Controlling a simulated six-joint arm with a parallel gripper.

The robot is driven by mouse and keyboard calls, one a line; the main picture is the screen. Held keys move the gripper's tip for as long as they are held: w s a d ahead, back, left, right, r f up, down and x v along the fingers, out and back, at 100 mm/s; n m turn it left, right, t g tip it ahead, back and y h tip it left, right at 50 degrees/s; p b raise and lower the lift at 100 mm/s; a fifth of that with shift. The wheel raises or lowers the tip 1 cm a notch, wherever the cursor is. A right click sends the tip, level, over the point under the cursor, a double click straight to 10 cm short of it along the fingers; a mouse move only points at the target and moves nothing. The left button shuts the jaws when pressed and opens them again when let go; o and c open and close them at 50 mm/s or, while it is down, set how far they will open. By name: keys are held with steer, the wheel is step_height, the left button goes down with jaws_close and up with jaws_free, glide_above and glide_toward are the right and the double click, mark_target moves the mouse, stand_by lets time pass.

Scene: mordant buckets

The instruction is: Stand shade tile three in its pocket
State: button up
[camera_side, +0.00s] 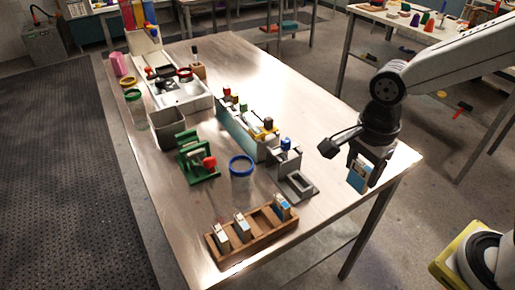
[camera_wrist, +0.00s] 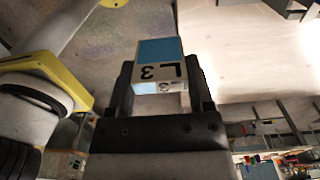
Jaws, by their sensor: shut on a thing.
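My gripper (camera_side: 366,163) is at the right of the side view, shut on a shade tile (camera_side: 358,178) with a blue face and a pale edge. In the wrist view the tile (camera_wrist: 159,52) sits between the fingers and reads "L" and "3". It is held above the table's right edge, apart from the rack. The wooden rack (camera_side: 252,245) with pockets lies near the table's front edge. Two pale tiles, one at the left end (camera_side: 220,233) and one beside it (camera_side: 242,226), and a blue-marked tile (camera_side: 282,209) at the right end stand in it. An empty-looking gap lies between them.
Behind the rack stand a blue-rimmed jar (camera_side: 241,180), a grey stand (camera_side: 297,185), a green clamp-like device (camera_side: 197,158) with a red knob, and a long block holder (camera_side: 240,130). The right part of the table (camera_side: 335,195) is clear.

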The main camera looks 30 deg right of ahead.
steer(key=s+a, duration=0.3)
steer(key=a, duration=0.6)
steer(key=shift+a, duration=0.2)
glide_above(262, 226)
steer(key=shift+s+d+f, duration=0.1)
steer(key=shift+s+f, duration=0.05)
steer(key=shift+f, duration=2.15)
steer(key=shift+s+f, duration=0.1)
steer(key=shift+f, duration=2.2)
steer(key=shift+w+f, duration=0.1)
steer(key=shift+f, duration=0.1)
steer(key=shift+w+f, duration=0.1)
steer(key=shift+f, duration=1.55)
